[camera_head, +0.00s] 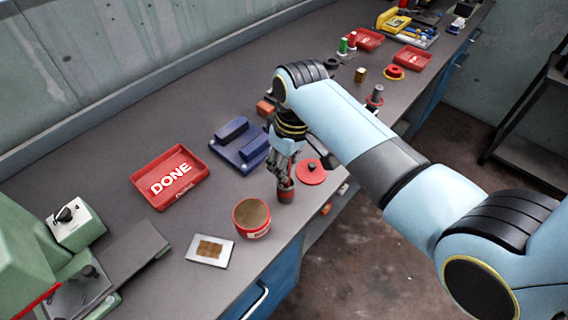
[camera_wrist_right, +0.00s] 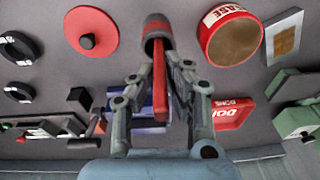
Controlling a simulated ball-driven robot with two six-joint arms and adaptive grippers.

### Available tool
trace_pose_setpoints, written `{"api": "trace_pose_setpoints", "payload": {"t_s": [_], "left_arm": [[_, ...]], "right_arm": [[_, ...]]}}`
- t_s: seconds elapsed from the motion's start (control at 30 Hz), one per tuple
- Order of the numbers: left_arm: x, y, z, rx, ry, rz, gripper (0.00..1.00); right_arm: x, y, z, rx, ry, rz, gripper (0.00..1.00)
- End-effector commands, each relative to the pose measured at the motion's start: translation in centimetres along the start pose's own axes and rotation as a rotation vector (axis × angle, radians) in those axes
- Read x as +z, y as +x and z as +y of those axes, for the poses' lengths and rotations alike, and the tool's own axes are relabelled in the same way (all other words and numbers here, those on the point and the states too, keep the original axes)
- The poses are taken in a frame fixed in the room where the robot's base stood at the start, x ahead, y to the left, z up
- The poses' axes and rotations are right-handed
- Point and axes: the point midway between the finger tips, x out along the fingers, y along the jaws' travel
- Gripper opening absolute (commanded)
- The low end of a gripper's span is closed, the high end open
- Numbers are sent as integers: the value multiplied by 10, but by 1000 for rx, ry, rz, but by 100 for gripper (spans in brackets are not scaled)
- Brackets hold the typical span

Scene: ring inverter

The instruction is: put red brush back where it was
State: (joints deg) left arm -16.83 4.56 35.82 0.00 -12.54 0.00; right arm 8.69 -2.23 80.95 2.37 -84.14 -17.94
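The red brush (camera_wrist_right: 160,88) stands between the fingers of my right gripper (camera_wrist_right: 158,62), which look closed on its handle. Its far end meets a small dark cup with red bands (camera_wrist_right: 156,27). In the head view the cup (camera_head: 286,191) stands on the bench near the front edge, with my right gripper (camera_head: 284,170) right above it. The brush's lower end is hidden, so I cannot tell how deep it sits in the cup. My left gripper is not in view.
An open red grease tin (camera_head: 251,217) stands left of the cup, and a red lid (camera_head: 311,172) lies to its right. A blue fixture (camera_head: 238,145), a red DONE tray (camera_head: 170,178) and a small plate (camera_head: 209,250) with brown patches are also near.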

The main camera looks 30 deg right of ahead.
Motion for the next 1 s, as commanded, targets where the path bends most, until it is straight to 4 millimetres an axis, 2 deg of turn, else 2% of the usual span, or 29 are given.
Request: {"api": "trace_pose_setpoints", "payload": {"t_s": [0.03, 0.17, 0.4, 0.53, 0.67, 0.8, 1.0], "left_arm": [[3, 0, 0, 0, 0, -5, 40], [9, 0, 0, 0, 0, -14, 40], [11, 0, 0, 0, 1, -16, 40], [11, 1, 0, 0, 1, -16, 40], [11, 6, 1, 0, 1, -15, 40], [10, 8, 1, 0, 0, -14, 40], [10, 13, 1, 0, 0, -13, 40]], "right_arm": [[0, 0, 0, 0, 0, 0, 19], [0, 0, 0, 0, 0, 0, 34], [0, -1, 0, 0, 0, 0, 34], [-1, -8, 0, 1, 0, 2, 34], [-1, -30, 0, 2, 0, 4, 34], [-1, -64, 0, 2, 0, 5, 34], [0, -102, 0, 1, -1, 2, 34]]}}
